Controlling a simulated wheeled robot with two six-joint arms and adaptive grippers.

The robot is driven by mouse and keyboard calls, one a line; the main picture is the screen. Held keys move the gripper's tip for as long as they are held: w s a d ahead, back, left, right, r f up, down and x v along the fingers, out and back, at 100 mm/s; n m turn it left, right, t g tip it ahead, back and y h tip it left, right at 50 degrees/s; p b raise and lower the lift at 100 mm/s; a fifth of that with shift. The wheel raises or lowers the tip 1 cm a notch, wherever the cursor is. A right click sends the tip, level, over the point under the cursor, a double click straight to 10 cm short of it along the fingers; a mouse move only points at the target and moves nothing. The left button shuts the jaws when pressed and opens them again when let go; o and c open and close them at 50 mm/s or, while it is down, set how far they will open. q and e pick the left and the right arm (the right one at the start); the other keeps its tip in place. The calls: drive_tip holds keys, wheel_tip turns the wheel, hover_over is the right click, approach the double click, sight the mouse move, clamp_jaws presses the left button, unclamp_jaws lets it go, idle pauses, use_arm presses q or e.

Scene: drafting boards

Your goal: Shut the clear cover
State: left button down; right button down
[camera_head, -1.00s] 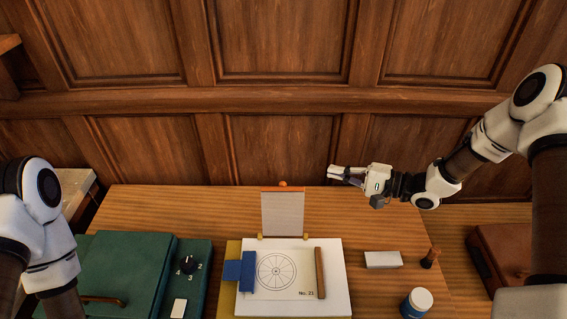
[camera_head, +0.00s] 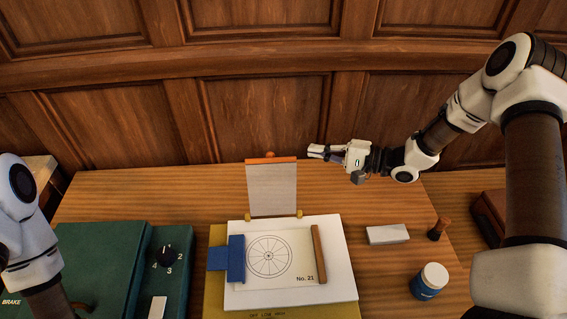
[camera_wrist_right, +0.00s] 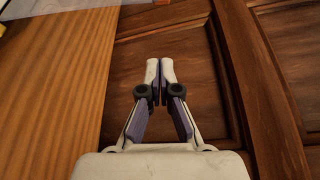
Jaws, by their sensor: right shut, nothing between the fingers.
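The clear cover (camera_head: 272,190) stands raised, roughly upright, at the back of the drafting board. It is a greyish see-through panel with an orange strip and small knob (camera_head: 270,155) along its top edge, and yellowish hinges at its foot. Below it lies a white sheet (camera_head: 290,275) with a wheel drawing marked No. 21. My right gripper (camera_head: 312,152) is shut and empty, just right of the cover's top corner, with a small gap in the picture. It also shows shut in the right wrist view (camera_wrist_right: 160,70). My left gripper is out of view; only that arm shows.
A blue clamp (camera_head: 236,260) and a brown bar (camera_head: 319,254) flank the drawing. To the right are a pale block (camera_head: 388,234), a dark-handled stamp (camera_head: 438,229) and a blue jar (camera_head: 430,281). A green case with a dial (camera_head: 168,256) stands left. Panelled wall rises behind.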

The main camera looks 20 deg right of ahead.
drive_tip(key=r+p+x, duration=0.1)
drive_tip(key=p+x, duration=0.2)
drive_tip(key=x, duration=0.7)
drive_tip(key=s, duration=0.2)
drive_tip(key=s+a+p, duration=0.1)
drive_tip(key=s, duration=0.1)
drive_tip(key=shift+a+r, duration=0.2)
drive_tip(key=shift+r, duration=0.05)
